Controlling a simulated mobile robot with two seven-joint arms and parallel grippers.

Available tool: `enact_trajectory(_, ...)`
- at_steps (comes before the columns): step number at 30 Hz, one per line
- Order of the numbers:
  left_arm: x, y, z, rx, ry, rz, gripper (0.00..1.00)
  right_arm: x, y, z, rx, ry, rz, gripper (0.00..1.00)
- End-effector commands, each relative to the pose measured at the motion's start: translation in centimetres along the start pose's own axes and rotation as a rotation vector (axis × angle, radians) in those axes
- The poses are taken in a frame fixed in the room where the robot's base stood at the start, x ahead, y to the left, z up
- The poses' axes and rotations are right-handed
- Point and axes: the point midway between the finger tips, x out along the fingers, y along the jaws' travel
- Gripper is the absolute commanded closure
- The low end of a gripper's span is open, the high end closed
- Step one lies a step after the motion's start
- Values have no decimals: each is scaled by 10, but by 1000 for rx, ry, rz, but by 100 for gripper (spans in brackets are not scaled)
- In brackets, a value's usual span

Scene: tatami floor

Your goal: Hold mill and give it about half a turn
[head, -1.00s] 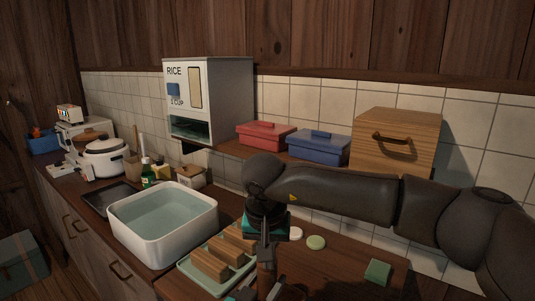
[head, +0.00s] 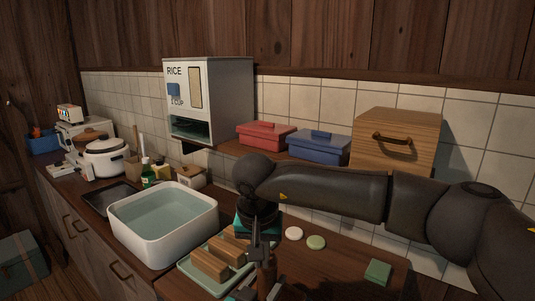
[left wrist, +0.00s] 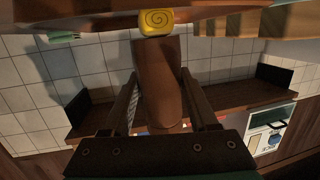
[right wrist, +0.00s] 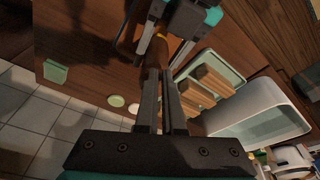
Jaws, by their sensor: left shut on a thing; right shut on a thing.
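My left gripper (head: 243,291) shows only partly at the bottom edge, beside the mill's lower part. In the left wrist view the mill (left wrist: 160,85) stands between the fingers of my left gripper (left wrist: 158,100), which is shut on it. In the right wrist view the mill (right wrist: 157,52) is partly hidden behind my right gripper's fingers (right wrist: 163,80).
A green tray (head: 186,268) with wooden blocks (head: 210,264) lies close left of the mill. A white basin of water (head: 128,236) stands farther left. Two round pieces (head: 316,242) and a green block (head: 377,271) lie to the right, with bare counter between.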

Motion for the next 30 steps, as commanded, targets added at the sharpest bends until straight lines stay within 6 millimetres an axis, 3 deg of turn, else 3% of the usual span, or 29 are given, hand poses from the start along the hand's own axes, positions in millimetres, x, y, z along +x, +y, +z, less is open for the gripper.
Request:
enact_trajectory(8,0,3,2,-2,-4,6,100,-4,-1,5,1,4,-1,100)
enact_trajectory(21,0,1,2,-1,-5,2,100,-51,-1,-7,1,3,0,100)
enact_trajectory(30,0,0,2,-1,-5,1,100,-60,-1,-8,1,-1,1,100)
